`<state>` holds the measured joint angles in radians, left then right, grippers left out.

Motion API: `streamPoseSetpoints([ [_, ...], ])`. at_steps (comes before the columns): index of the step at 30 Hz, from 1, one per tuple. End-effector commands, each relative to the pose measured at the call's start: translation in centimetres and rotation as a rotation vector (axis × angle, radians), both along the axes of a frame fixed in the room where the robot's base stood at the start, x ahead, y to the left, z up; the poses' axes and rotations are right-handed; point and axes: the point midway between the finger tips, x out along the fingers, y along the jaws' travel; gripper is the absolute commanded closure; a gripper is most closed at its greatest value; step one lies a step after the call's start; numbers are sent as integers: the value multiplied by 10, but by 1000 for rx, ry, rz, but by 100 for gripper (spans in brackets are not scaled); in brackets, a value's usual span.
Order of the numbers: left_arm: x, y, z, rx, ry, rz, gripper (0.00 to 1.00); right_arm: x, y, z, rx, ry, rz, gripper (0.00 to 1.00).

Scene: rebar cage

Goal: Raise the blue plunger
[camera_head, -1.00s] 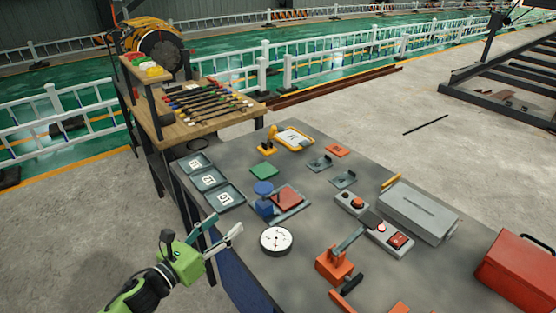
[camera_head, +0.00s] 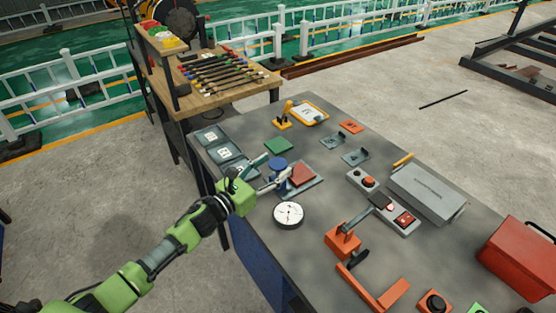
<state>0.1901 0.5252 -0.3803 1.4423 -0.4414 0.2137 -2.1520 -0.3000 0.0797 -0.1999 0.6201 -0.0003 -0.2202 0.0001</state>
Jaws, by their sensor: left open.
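The blue plunger (camera_head: 277,164) has a round blue cap on a blue body and stands upright on the grey table, at the left side of a grey plate with a red block (camera_head: 302,175). My left gripper (camera_head: 273,172) reaches in from the left at the plunger. Its fingers are open, one on the far side and one on the near side, and the near finger overlaps the plunger's lower part. I cannot tell whether they touch it. My right gripper is not in view.
A white round gauge (camera_head: 289,214) lies just in front of the plunger. Grey numbered trays (camera_head: 224,152) lie behind my left gripper, and a green block (camera_head: 279,145) lies behind the plunger. An orange lever device (camera_head: 343,241) and a grey box (camera_head: 428,192) stand to the right.

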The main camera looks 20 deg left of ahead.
Motion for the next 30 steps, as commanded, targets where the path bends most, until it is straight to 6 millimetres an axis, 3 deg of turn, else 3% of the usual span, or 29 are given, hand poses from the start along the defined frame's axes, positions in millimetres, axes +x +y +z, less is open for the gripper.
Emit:
streamPoseSetpoints([
  [7, 21, -9, 1, -2, 0, 0, 45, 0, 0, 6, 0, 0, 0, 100],
  [18, 23, -11, 0, -1, 0, 0, 45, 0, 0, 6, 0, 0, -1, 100],
  [24, 23, -11, 0, -1, 0, 0, 97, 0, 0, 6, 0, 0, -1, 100],
  [30, 23, -11, 10, 1, -2, 0, 100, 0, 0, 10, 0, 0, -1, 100],
])
